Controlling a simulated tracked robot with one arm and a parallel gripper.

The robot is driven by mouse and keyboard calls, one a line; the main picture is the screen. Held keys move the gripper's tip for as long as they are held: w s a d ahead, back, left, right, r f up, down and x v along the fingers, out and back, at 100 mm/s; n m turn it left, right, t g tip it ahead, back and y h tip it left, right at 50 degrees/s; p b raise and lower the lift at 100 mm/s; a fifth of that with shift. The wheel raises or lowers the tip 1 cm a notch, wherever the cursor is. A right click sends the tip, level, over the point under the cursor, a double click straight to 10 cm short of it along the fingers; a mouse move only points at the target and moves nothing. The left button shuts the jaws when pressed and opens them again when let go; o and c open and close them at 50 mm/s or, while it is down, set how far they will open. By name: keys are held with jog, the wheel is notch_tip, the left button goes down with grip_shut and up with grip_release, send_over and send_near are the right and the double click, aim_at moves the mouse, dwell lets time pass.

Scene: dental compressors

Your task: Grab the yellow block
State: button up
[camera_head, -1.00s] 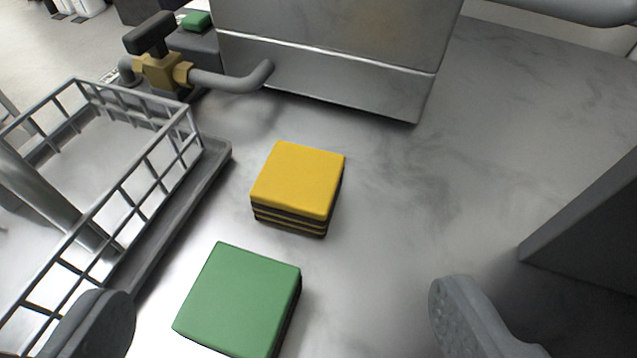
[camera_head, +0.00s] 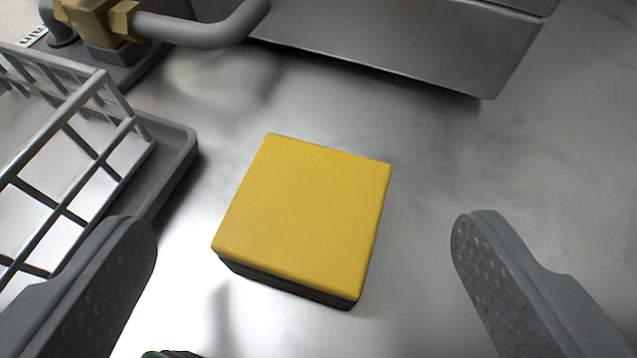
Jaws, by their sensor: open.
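The yellow block (camera_head: 305,215) lies on the grey metal surface near the middle of the view. Its top is plain yellow and its sides are dark. My gripper (camera_head: 305,245) is open, with one finger on each side of the picture. The block shows between the two fingers, with clear space on both sides, and neither finger appears to touch it. A small dark and green edge (camera_head: 170,354) shows at the bottom of the view; most of that thing is out of frame.
A wire rack (camera_head: 75,150) on a grey tray (camera_head: 180,160) stands at the left, close to my left finger. A brass valve with a grey pipe (camera_head: 205,30) is at the top left. A metal box (camera_head: 400,50) stands behind the block. The surface to the right is clear.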

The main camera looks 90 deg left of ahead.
aim_at(308, 222)
jog(key=x, duration=0.3)
jog(key=shift+w+d, duration=0.1)
jog(key=c, duration=1.4)
jog(key=shift+d+r, duration=0.1)
